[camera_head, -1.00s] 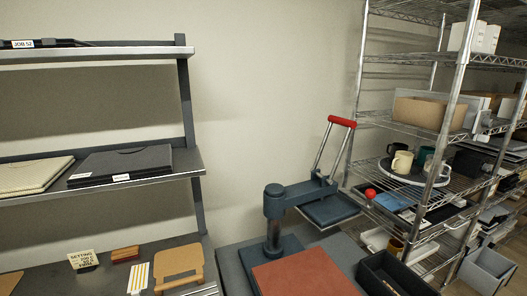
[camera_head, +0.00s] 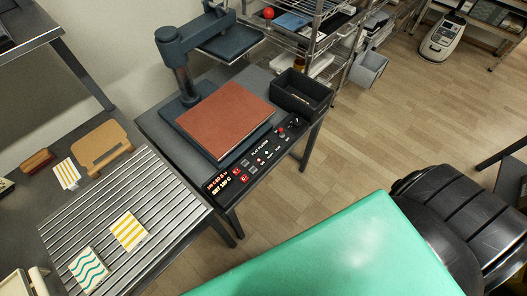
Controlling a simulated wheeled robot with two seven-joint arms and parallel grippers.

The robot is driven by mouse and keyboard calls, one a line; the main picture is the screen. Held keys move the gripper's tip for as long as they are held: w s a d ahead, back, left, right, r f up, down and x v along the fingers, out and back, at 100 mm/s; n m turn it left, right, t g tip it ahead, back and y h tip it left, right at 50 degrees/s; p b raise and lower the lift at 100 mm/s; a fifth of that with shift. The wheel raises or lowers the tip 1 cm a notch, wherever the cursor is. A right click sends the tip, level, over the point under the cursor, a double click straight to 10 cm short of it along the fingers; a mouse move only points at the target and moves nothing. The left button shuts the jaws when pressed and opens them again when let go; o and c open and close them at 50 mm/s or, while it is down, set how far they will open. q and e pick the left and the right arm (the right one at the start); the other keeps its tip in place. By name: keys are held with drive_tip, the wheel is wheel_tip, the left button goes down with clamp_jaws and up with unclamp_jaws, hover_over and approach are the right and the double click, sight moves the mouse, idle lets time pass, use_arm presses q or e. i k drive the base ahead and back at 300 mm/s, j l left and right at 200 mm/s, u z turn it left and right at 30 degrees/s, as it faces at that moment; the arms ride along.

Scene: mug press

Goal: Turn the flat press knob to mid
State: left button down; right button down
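The flat press (camera_head: 182,45) stands on a dark table, with a reddish-brown pad (camera_head: 226,118) on its lower plate. Its upper plate is swung away to the back right, clear of the pad. A black control panel (camera_head: 250,160) runs along the table's front edge, with a lit red display (camera_head: 217,182) at its left end. A small dark knob (camera_head: 294,122) sits at the panel's right end, near a red button (camera_head: 281,130). The knob is too small to read its setting. Neither of my grippers is in view.
A black open bin (camera_head: 301,92) stands right of the pad. A slatted table (camera_head: 110,205) at left holds striped and wavy-patterned cards. A wire shelf rack (camera_head: 285,35) stands behind. Wooden floor (camera_head: 400,130) is free at right.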

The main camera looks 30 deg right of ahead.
sight(298, 124)
drive_tip(key=z, duration=1.2)
